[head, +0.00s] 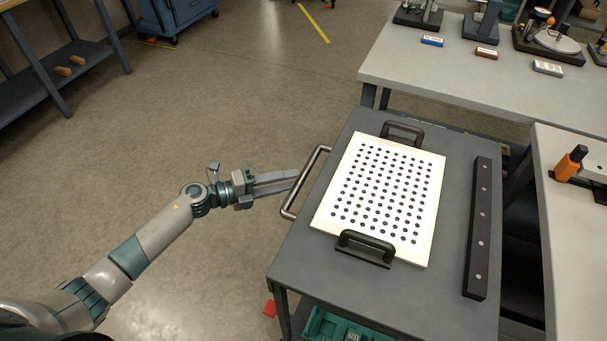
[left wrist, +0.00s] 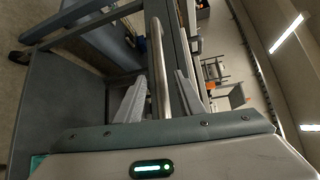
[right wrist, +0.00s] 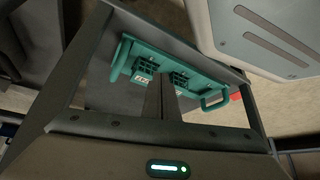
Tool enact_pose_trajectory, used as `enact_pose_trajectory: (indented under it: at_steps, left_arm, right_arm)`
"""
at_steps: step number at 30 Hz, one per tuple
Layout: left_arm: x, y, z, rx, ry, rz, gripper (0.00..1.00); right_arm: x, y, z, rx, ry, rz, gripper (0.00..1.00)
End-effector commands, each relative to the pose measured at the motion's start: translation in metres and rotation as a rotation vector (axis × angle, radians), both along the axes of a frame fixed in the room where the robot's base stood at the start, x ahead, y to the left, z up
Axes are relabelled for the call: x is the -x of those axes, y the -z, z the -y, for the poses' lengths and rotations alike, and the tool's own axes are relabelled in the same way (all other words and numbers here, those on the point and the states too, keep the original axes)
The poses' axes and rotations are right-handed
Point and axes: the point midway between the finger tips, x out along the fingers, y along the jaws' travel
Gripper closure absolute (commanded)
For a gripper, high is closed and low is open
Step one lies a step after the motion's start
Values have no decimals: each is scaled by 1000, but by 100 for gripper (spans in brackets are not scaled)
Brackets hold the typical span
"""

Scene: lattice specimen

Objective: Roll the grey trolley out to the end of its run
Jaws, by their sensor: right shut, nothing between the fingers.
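The grey trolley (head: 335,165) stands at the centre right in the head view. A bar handle (head: 305,178) sticks out from its left side. On its top lie a white perforated plate (head: 333,190) with two black handles and a dark bar with several holes (head: 477,230). My left gripper (head: 290,182) is at the handle. In the left wrist view the handle bar (left wrist: 158,70) runs between the two parted fingers (left wrist: 160,95), with a small gap on each side. My right gripper (right wrist: 162,95) is shut and empty in the right wrist view; the head view does not show it.
A teal crate (head: 345,326) sits low in the trolley; it also shows in the right wrist view (right wrist: 205,78). Benches (head: 450,75) with instruments stand behind and to the right. Open floor (head: 180,120) lies left, with a blue cart (head: 172,15) far back.

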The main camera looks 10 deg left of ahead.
Motion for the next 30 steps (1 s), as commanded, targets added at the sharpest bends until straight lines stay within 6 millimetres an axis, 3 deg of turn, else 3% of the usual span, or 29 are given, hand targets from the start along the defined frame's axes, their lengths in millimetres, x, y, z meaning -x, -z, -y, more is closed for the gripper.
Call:
enact_pose_trajectory:
  at_steps: [9,23,28,30]
  left_arm:
    - [-26,5,37,1,-1,1,65]
    - [-30,8,44,0,0,0,65]
    - [-30,8,44,-1,0,1,100]
    - [-30,8,44,-1,0,1,100]
  right_arm:
    - [-4,-7,-6,-13,-5,42,100]
    - [-5,-8,-7,-15,-5,50,100]
    - [-4,-8,-7,-15,-5,50,100]
    - [-4,-8,-7,-15,-5,50,100]
